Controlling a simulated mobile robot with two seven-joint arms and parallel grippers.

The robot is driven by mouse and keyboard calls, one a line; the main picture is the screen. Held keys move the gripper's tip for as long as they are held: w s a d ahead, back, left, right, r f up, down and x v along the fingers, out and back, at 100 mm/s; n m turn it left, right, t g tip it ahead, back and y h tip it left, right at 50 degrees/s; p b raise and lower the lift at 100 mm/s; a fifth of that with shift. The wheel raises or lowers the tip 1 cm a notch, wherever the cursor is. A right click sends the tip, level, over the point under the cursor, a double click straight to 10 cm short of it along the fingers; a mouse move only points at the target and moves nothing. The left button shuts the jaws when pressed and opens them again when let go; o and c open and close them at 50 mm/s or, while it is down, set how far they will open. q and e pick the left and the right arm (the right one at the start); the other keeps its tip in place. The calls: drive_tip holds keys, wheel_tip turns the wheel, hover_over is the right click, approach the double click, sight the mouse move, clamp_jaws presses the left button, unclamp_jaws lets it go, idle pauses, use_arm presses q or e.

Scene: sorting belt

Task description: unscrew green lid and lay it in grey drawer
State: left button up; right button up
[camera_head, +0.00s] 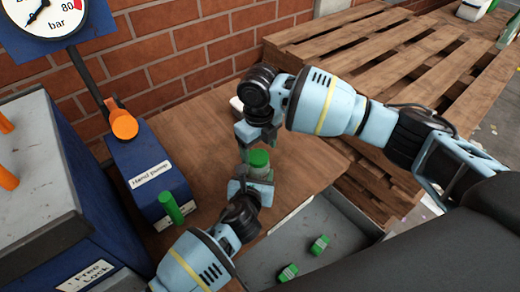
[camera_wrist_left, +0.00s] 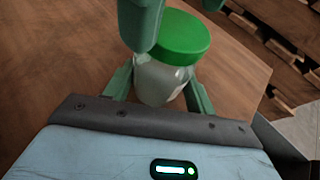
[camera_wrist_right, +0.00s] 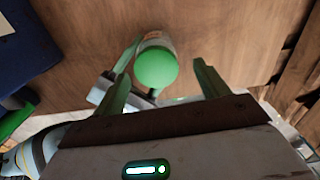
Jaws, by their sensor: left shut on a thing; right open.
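A clear jar with pale contents (camera_wrist_left: 163,82) stands upright on the wooden bench, with a round green lid (camera_head: 259,158) on top. My left gripper (camera_head: 253,182) is shut on the jar body below the lid. My right gripper (camera_head: 253,138) is open at the lid, pointing down. In the right wrist view, the lid (camera_wrist_right: 157,67) lies between the open fingers, nearer the left one. One right finger covers part of the lid in the left wrist view. The grey drawer (camera_head: 345,216) is open at the lower right, below the bench top.
Two small green-and-white items (camera_head: 320,244) lie in the drawer, with bare floor around them. A blue hand pump (camera_head: 150,175) with an orange knob and a green handle (camera_head: 171,207) stands left of the jar. A brick wall is behind, and wooden pallets (camera_head: 400,50) are at the right.

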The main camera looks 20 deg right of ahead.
sight(259, 156)
drive_tip(key=shift+r, duration=1.9)
drive_tip(key=m, duration=0.7)
drive_tip(key=shift+m, duration=0.4)
drive_tip(key=m, duration=0.8)
drive_tip(key=shift+o, duration=0.3)
